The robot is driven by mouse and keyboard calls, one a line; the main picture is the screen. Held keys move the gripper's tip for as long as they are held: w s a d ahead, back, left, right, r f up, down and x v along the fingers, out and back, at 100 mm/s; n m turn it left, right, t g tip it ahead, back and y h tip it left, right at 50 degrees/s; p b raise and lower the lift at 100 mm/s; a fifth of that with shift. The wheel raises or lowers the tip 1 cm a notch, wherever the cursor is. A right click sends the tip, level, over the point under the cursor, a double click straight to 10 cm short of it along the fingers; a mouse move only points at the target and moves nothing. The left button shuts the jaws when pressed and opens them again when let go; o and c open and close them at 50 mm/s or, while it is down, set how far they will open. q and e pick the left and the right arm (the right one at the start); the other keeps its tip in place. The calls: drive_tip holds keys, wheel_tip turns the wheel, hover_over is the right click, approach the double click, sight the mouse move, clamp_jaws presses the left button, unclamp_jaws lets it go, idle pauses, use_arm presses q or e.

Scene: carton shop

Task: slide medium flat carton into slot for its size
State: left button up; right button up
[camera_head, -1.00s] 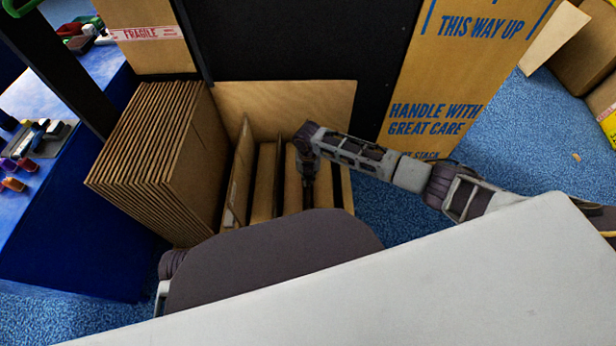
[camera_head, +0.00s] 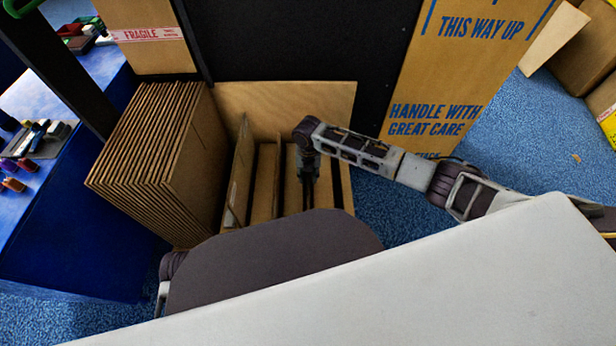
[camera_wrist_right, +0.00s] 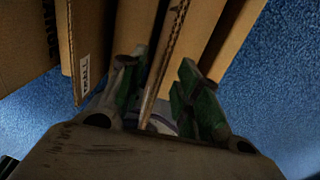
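A wooden rack (camera_head: 285,97) with upright panels and dark slots stands in the middle of the head view. My right gripper (camera_head: 307,185) points down into its right part. In the right wrist view, its green-padded fingers (camera_wrist_right: 160,92) stand on either side of the thin edge of a flat carton (camera_wrist_right: 172,45). The fingers look parted, with a gap at the right finger; I cannot tell if the left one touches. Whether this is the medium carton is unclear. The carton's lower end is hidden by the gripper. My left gripper is out of view.
A stack of upright flat cartons (camera_head: 150,150) stands just left of the rack. A black panel (camera_head: 300,40) is behind it, and a large printed carton (camera_head: 440,90) at the back right. A blue table (camera_head: 75,215) with small items is at left.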

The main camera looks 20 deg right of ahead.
wheel_tip(320, 180, up, 10)
drive_tip(key=shift+f, duration=0.2)
idle(0.8)
